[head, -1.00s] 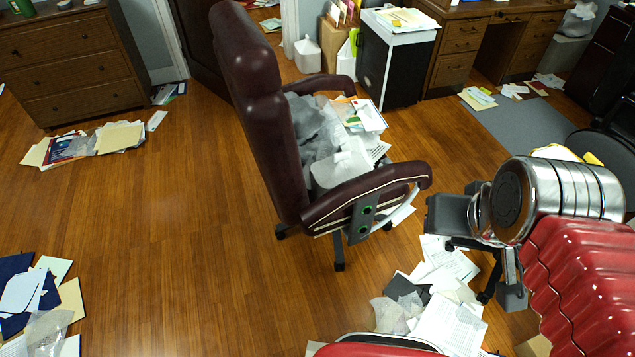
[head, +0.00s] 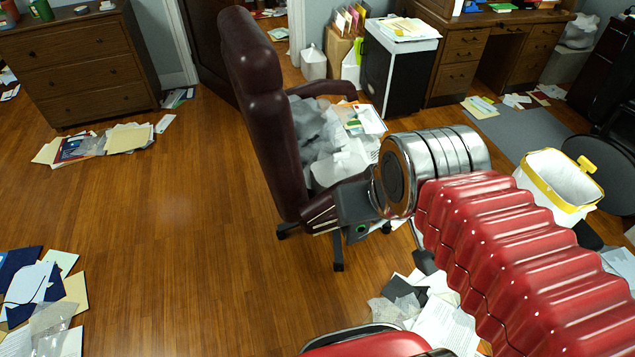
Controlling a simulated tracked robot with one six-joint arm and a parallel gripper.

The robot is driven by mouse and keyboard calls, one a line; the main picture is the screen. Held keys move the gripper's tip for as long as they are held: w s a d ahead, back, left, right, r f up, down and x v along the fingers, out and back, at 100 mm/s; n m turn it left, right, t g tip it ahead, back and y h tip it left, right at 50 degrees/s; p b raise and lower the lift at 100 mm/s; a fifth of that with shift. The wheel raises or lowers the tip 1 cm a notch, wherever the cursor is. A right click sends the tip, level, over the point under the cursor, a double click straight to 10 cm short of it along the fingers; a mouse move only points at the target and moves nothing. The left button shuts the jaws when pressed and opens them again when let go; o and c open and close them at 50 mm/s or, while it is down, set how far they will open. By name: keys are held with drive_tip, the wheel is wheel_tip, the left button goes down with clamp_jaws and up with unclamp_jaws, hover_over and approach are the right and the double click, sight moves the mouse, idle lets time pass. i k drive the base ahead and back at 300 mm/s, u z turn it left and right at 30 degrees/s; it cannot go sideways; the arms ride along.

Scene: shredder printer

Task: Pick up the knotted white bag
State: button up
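My gripper (head: 335,212) reaches left from the silver wrist, in front of the dark red office chair's near armrest. Its fingers are small and partly lost against the chair, so their opening cannot be told. No knot is clear on any bag. A pale, crumpled, bag-like thing (head: 345,165) lies on the chair seat beside grey crumpled plastic (head: 312,122) and papers, just beyond my gripper. Another whitish bag (head: 580,32) sits on a grey bin at the far right. I cannot tell which is the knotted white bag.
The dark red chair (head: 262,110) stands mid-view. Papers (head: 440,322) lie on the floor below my arm. A white bin with a yellow rim (head: 552,190) stands at right. A black-sided cabinet (head: 395,75) is behind the chair. Floor at left centre (head: 170,220) is clear.

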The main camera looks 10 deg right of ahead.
sight(324, 173)
drive_tip(key=u, duration=0.5)
drive_tip(key=i, duration=1)
drive_tip(key=u, duration=0.05)
